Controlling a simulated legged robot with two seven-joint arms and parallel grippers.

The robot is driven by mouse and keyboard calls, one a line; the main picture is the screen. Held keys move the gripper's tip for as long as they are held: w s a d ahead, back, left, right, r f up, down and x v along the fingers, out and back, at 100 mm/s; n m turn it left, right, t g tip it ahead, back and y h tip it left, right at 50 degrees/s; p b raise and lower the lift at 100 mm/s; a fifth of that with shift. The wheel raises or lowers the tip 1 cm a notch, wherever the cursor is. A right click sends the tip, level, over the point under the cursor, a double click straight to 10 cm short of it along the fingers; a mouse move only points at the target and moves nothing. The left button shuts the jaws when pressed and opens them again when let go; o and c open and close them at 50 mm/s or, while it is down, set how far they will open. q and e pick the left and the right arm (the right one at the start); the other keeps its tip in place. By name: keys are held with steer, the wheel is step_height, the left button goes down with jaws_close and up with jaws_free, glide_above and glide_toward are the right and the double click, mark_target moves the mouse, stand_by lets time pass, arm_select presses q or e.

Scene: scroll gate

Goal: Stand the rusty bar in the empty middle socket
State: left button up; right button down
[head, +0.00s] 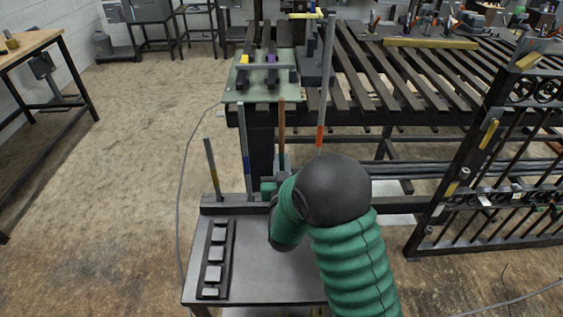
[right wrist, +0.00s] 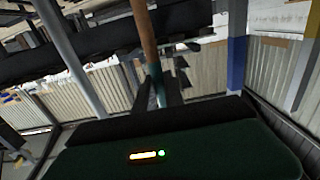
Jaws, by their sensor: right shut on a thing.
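The rusty bar (head: 281,125) stands about upright, brown above with a teal band low down. My right gripper (right wrist: 158,95) is shut on its lower part; the bar (right wrist: 147,40) rises from between the fingers in the right wrist view. In the head view my green arm and dark wrist hide most of this gripper. The dark socket rail (head: 228,204) runs along the back of the small table. The middle socket and the bar's foot are hidden, so I cannot tell whether the bar is in it. My left gripper is not in view.
Left of the rusty bar stand a blue-banded bar (head: 244,145) and a shorter yellow-banded bar (head: 211,165). A tall red-banded bar (head: 325,95) stands to its right. A black strip with several grey blocks (head: 215,252) lies on the small table (head: 262,275). A scroll gate (head: 480,175) stands at right.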

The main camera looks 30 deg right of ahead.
steer(key=shift+f+b, duration=0.4)
steer(key=c, duration=1.3)
jaws_free()
steer(key=shift+c, duration=0.2)
steer(key=shift+s+a+f, duration=0.15)
steer(key=shift+s+a, duration=0.15)
steer(key=shift+s, duration=0.05)
steer(key=p+v, duration=1.2)
steer(key=v, duration=0.4)
